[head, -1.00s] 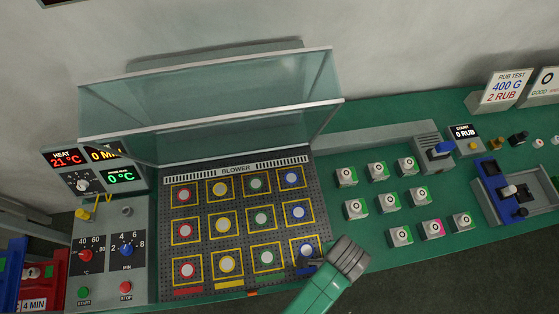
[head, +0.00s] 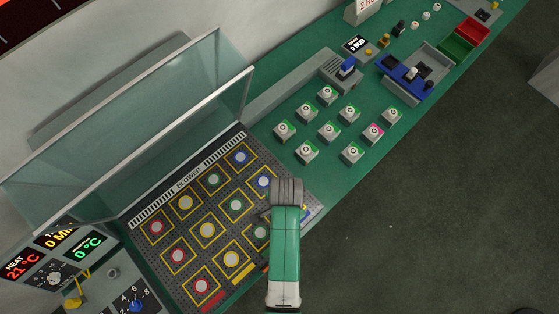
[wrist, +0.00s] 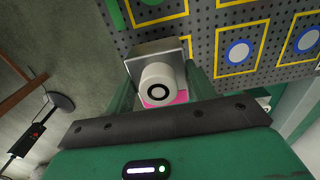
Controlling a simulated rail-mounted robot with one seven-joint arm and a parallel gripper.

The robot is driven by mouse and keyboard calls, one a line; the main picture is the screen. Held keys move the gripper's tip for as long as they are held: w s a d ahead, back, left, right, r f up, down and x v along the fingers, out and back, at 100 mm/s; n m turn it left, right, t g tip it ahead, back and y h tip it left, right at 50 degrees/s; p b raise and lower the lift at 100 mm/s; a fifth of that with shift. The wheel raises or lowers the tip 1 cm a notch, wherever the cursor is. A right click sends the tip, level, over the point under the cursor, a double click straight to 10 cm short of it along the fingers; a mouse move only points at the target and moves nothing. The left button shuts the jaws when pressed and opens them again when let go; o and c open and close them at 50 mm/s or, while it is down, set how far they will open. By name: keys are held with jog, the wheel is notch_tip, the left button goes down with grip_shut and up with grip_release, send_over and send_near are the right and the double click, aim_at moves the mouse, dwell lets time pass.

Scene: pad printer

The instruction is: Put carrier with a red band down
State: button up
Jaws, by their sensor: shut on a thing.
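My gripper (wrist: 160,84) is shut on a carrier (wrist: 143,58), a grey block with a white round part marked by a black ring. A pink-red patch shows beside that round part. In the wrist view the carrier is between the two green fingers, in front of the perforated plate's edge. I cannot tell whether it touches the plate. The perforated blower plate (head: 184,232) has yellow square outlines around coloured rings. In the head view my arm covers the plate's lower right part and hides the gripper and the held carrier.
A tilted clear cover (head: 190,130) stands behind the plate. A control panel (head: 110,290) is at lower left. Red and green trays (head: 466,32) stand far right.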

jog(key=w, duration=0.1)
jog(key=w+a, duration=0.1)
jog(key=w, duration=0.1)
jog(key=shift+w+f, duration=0.1)
jog(key=shift+f, duration=0.1)
jog(key=shift+w+f, duration=0.15)
jog(key=shift+f, duration=1.6)
jog(key=shift+f, duration=0.2)
jog(key=o, duration=1)
jog(key=shift+o, duration=0.2)
notch_tip(320, 180, up, 12)
jog(key=shift+r+p, duration=0.2)
jog(key=shift+p, duration=0.25)
